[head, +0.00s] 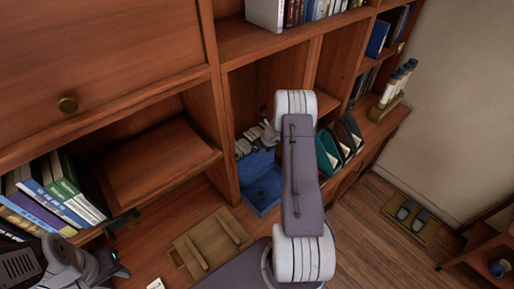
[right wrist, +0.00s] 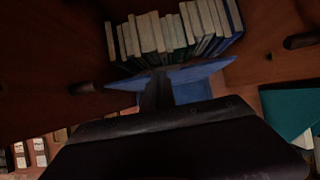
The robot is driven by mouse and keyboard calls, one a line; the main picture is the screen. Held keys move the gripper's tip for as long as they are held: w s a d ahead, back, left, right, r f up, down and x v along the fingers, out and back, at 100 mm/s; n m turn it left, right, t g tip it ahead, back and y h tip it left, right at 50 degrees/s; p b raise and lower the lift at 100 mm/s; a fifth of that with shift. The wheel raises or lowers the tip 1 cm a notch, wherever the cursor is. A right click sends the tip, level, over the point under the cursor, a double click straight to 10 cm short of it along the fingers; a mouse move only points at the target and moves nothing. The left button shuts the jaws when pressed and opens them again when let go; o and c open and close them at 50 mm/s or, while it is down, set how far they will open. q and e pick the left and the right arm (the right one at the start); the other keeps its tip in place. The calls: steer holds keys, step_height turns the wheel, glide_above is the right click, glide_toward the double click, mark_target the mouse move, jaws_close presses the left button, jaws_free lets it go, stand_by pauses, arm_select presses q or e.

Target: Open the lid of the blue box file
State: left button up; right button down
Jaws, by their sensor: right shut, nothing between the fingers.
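The blue box file (head: 262,188) is in the lower cubby of the shelf unit, partly hidden by my right arm. Its lid (right wrist: 200,73) looks tilted up in the right wrist view, with the blue inside (right wrist: 192,92) showing below it. My right gripper (right wrist: 156,92) is dark and shut, close to the lid with nothing held; I cannot tell whether it touches. In the head view it is mostly hidden behind the arm. My left gripper (head: 112,264) is at the lower left, away from the box file; its jaw opening is unclear.
Several books (head: 55,190) stand in the left cubby. Teal and dark file holders (head: 328,150) stand right of the box file. A wooden board with two bars (head: 212,244) lies on the front surface. Several books (right wrist: 180,32) stand behind the box file.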

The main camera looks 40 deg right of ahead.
steer(key=shift+r, duration=0.1)
steer(key=b+v, duration=0.1)
steer(key=v, duration=0.7)
steer(key=shift+s+r, duration=0.3)
